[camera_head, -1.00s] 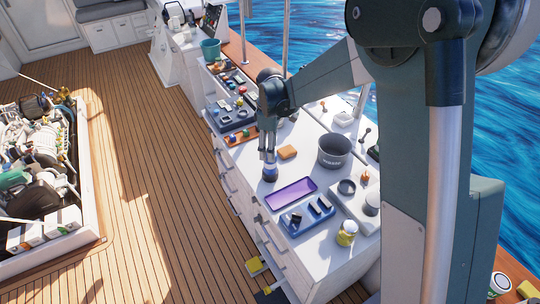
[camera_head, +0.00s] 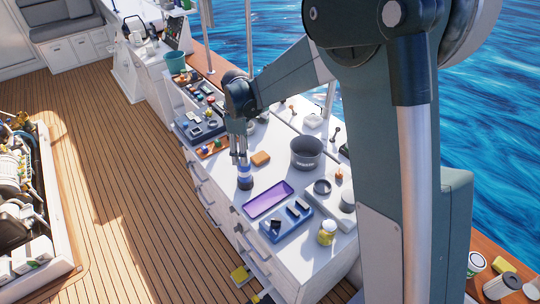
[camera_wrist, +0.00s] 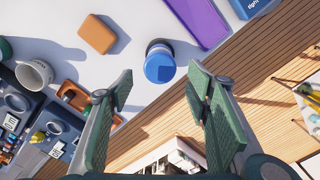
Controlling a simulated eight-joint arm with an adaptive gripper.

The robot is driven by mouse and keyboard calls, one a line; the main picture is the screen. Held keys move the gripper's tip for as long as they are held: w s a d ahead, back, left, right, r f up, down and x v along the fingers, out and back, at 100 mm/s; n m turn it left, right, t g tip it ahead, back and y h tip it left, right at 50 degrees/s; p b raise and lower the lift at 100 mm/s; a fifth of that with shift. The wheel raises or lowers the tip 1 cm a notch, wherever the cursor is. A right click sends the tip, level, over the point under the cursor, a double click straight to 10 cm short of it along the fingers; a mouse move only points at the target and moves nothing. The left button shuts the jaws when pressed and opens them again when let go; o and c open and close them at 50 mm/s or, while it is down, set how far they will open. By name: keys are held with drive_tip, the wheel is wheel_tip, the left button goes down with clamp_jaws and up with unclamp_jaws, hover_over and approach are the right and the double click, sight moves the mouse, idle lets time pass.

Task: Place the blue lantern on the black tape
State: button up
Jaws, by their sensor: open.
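The blue lantern (camera_head: 245,178) stands upright on the white counter near its left edge. The wrist view shows it from above, with a round blue top (camera_wrist: 160,68) just beyond my fingertips. My gripper (camera_head: 239,159) points down over the lantern. Its green fingers (camera_wrist: 161,88) are spread apart with nothing between them. A dark ring (camera_head: 322,187) that looks like the black tape lies on a light tray at the counter's right side. I cannot see the tape in the wrist view.
A purple tray (camera_head: 268,200) and a blue tray with dark items (camera_head: 286,226) lie in front of the lantern. An orange-brown block (camera_head: 261,158) and a grey pot (camera_head: 306,153) stand behind. A yellow jar (camera_head: 327,233) is at the front right.

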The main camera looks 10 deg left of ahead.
drive_tip(key=s+d+r+m+t, duration=0.2)
drive_tip(key=s+d+r+m, duration=0.25)
drive_tip(key=d+r, duration=0.6)
drive_tip(key=s+d+r+m+t, duration=0.1)
drive_tip(key=s+d+r+m, duration=0.45)
drive_tip(key=d, duration=0.75)
drive_tip(key=s+d+r+m+t, duration=0.2)
drive_tip(key=s+d+m, duration=0.6)
drive_tip(key=s+d, duration=1)
drive_tip(key=shift+s+d+r+t, duration=0.15)
drive_tip(key=shift+s+r+t, duration=0.05)
drive_tip(key=shift+s+t, duration=0.95)
